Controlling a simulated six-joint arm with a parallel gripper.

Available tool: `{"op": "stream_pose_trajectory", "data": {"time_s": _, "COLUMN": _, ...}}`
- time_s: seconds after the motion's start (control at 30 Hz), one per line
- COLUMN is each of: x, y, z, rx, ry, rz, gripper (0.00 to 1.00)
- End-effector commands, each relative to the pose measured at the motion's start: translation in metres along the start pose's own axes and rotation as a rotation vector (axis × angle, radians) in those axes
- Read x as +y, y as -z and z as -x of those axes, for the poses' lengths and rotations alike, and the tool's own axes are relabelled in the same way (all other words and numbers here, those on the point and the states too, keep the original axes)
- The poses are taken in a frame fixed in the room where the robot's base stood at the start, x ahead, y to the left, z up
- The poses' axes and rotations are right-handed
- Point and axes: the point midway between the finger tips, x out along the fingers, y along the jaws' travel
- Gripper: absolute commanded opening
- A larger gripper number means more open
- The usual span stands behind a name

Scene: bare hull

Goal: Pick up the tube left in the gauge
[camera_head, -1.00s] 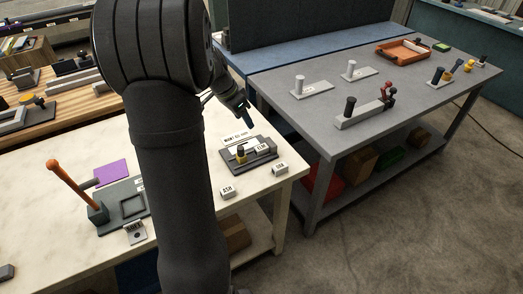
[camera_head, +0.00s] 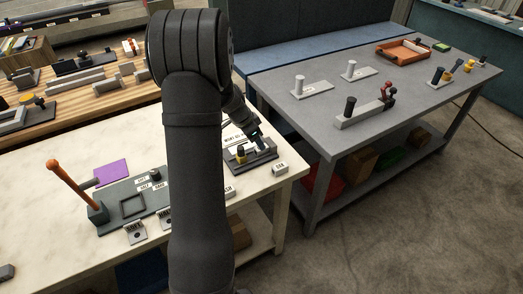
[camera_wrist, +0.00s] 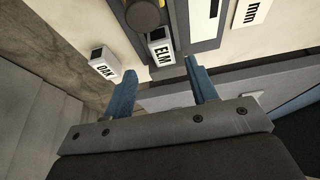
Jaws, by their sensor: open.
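The gauge appears to be the dark plate (camera_head: 236,169) near the right end of the pale table, with a yellow and black upright piece (camera_head: 241,154) on it. In the wrist view, part of a grey plate (camera_wrist: 203,45) shows at the top, with a round-topped post (camera_wrist: 145,13) and a white block marked ELM (camera_wrist: 162,52). I cannot tell for certain which piece is the tube. My gripper (camera_wrist: 160,78) is open with nothing between its two blue fingers. In the head view, my gripper (camera_head: 256,137) is over the plate's far right side, partly covering it.
A white block marked OAK (camera_wrist: 103,65) lies beside the gauge; the block in front of the plate (camera_head: 280,169) is near the table edge. A stand with an orange lever (camera_head: 72,160) is at left. A grey table (camera_head: 330,110) with several fixtures stands at right.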

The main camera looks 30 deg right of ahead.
Motion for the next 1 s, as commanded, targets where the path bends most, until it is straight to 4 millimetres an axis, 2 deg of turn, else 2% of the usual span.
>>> {"op": "stream_pose_trajectory", "data": {"time_s": 0.4, "x": -0.004, "y": 0.0, "z": -0.049, "rx": -0.001, "ry": -0.001, "rz": 0.0, "gripper": 0.53}}
{"op": "stream_pose_trajectory", "data": {"time_s": 0.67, "x": -0.004, "y": 0.001, "z": -0.051, "rx": 0.0, "ry": 0.001, "rz": 0.0, "gripper": 0.53}}
{"op": "stream_pose_trajectory", "data": {"time_s": 0.77, "x": -0.004, "y": 0.001, "z": -0.051, "rx": 0.0, "ry": 0.001, "rz": 0.0, "gripper": 0.37}}
{"op": "stream_pose_trajectory", "data": {"time_s": 0.93, "x": -0.004, "y": 0.001, "z": -0.051, "rx": 0.0, "ry": 0.0, "rz": 0.0, "gripper": 0.05}}
{"op": "stream_pose_trajectory", "data": {"time_s": 1.0, "x": -0.004, "y": 0.001, "z": -0.051, "rx": 0.0, "ry": 0.0, "rz": 0.0, "gripper": 0.04}}
